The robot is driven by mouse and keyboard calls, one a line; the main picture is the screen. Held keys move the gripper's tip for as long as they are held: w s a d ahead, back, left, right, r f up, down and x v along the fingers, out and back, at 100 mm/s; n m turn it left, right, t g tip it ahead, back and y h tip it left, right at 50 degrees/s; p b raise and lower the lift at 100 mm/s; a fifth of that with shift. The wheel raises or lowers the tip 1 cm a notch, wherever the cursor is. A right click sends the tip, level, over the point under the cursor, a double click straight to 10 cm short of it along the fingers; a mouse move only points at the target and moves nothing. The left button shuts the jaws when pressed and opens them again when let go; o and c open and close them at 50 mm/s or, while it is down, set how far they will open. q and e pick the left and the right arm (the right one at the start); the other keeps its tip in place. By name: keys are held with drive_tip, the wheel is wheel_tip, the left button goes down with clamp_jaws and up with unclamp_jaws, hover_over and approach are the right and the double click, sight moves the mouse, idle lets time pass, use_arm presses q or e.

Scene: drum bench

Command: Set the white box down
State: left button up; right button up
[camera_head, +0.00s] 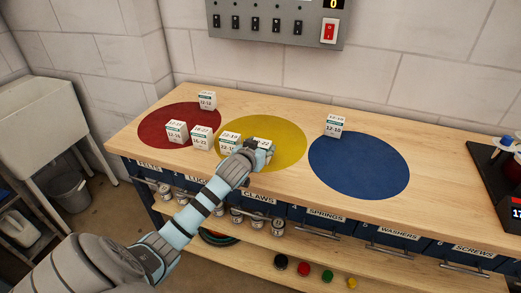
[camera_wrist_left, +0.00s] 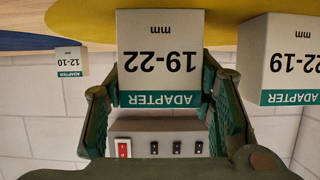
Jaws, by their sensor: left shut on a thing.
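In the left wrist view, which is upside down, the held white box (camera_wrist_left: 160,50) has a green band and reads 19-22 mm. The two green fingers (camera_wrist_left: 160,80) flank its sides. Its base lies against the yellow surface in the picture; I cannot tell whether it touches. My right gripper is not in view.
Another white box (camera_head: 229,141) stands close on the left, on the yellow disc. Several more stand around the red disc (camera_head: 150,128), including one at its back edge (camera_head: 207,99). One box (camera_head: 334,125) stands at the blue disc (camera_head: 360,170), whose front is clear.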

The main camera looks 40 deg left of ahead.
use_arm(q)
drive_tip(key=o, duration=1.2)
drive_tip(key=shift+s+r, duration=0.2)
drive_tip(key=shift+s, duration=0.05)
drive_tip(key=p+v, duration=0.3)
drive_tip(key=v, duration=0.8)
drive_tip(key=shift+s, duration=0.25)
drive_tip(key=shift+d, duration=0.15)
